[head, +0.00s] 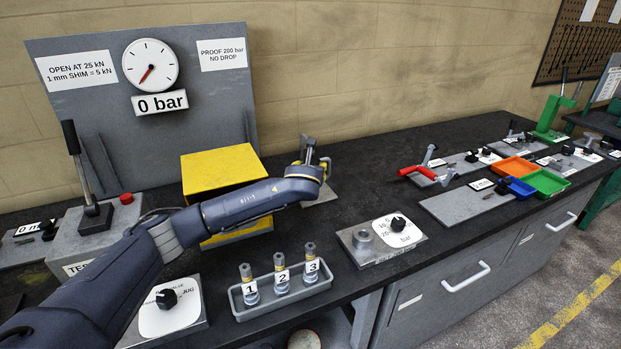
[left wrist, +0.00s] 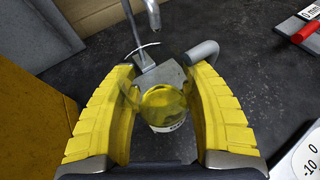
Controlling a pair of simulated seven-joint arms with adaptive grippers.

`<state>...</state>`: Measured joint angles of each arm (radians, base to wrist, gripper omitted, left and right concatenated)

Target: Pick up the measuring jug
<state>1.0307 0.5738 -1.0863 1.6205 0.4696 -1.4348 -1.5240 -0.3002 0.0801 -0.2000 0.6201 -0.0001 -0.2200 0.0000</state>
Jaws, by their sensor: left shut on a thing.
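The measuring jug (left wrist: 160,104) shows in the left wrist view as a clear, round vessel with a yellow tint, between the two yellow fingers of my left gripper (left wrist: 163,78). My left gripper is shut on it. Metal parts and a grey bent bar stand just beyond the fingertips. In the head view my left arm reaches across the bench from the left, and its wrist hides the jug and most of the gripper. I cannot tell whether the jug touches the bench. My right gripper is in neither view.
A yellow block (head: 218,168) stands left of my wrist. In front are a grey tray (head: 309,290) with three numbered cylinders and a plate with a black knob (head: 398,223). A gauge panel (head: 90,110) reading 0 bar stands behind. Red-handled tools and coloured bins lie to the right.

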